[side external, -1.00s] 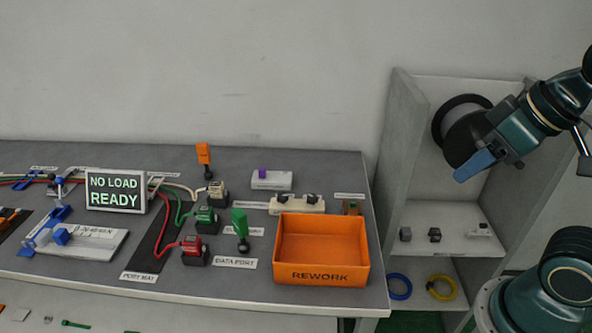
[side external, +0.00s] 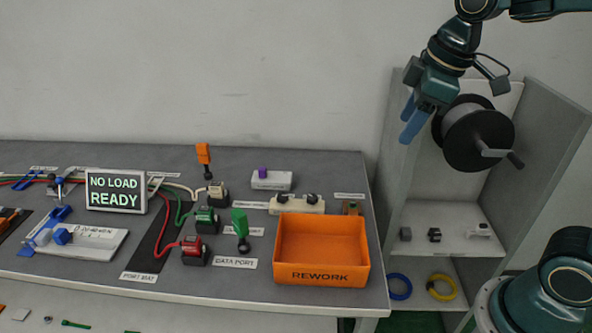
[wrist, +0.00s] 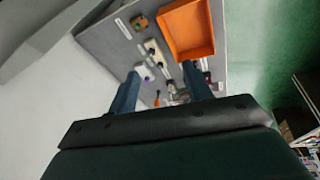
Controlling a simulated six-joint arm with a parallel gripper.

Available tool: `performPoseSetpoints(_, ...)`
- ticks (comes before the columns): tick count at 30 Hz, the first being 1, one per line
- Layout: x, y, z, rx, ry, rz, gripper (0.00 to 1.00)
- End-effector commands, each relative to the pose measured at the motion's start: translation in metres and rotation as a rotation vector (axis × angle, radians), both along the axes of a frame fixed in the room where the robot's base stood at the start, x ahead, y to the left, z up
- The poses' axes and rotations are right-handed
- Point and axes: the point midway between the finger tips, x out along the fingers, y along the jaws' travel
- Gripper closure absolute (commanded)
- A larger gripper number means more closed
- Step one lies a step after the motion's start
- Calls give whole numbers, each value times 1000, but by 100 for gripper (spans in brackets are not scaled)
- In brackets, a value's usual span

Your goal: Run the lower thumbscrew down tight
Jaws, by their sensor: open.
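My gripper (side external: 411,122) is open and empty, high in front of the shelf unit and well right of the bench. Its two blue fingers show apart in the wrist view (wrist: 160,86). A beige block with two dark knobs (side external: 297,204) sits behind the orange bin. It also shows in the wrist view (wrist: 154,52). I cannot tell for sure whether those knobs are the thumbscrews, or which one is the lower, and no screw threads can be made out.
An orange REWORK bin (side external: 322,275) stands at the bench's right end. Red (side external: 195,252) and green (side external: 206,221) connectors and an upright green lever (side external: 240,228) stand left of it. A black reel (side external: 477,135) hangs at the shelf unit. The air above the bench is clear.

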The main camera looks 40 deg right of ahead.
Motion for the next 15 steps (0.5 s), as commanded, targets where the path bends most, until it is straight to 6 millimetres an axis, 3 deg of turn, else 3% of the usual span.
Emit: performPoseSetpoints(15, 108, 2, -38, -113, 138, 450, 51)
